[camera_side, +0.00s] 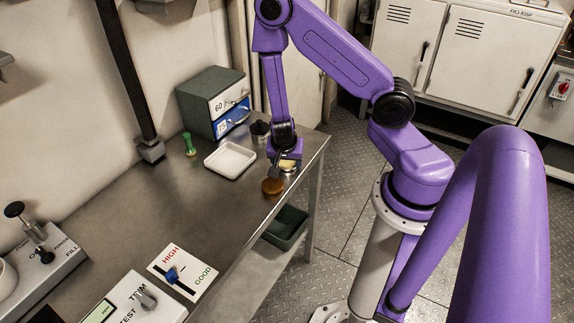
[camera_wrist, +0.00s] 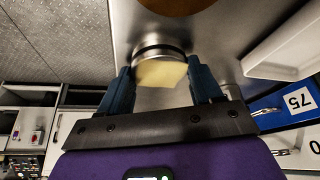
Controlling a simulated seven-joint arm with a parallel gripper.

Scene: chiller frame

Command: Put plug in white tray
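A short silver cylinder with a dark ring and a pale yellow block-like end (camera_wrist: 160,73), which looks like the plug, stands near the table's right edge. In the side view its yellow part (camera_side: 288,163) shows just below my gripper (camera_side: 284,158). In the wrist view the two dark blue fingers of my gripper (camera_wrist: 160,85) stand on either side of the yellow part, very close to it. I cannot tell whether they press on it. The white tray (camera_side: 230,160) lies empty on the table, left of my gripper; its edge shows in the wrist view (camera_wrist: 262,68).
A brown round thing (camera_side: 272,186) lies just in front of the cylinder. A dark cup (camera_side: 260,131), a drawer box (camera_side: 212,103) and a green-handled object (camera_side: 190,144) stand around the tray. A dark green bin (camera_side: 286,228) is below the table edge. The mid-table is clear.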

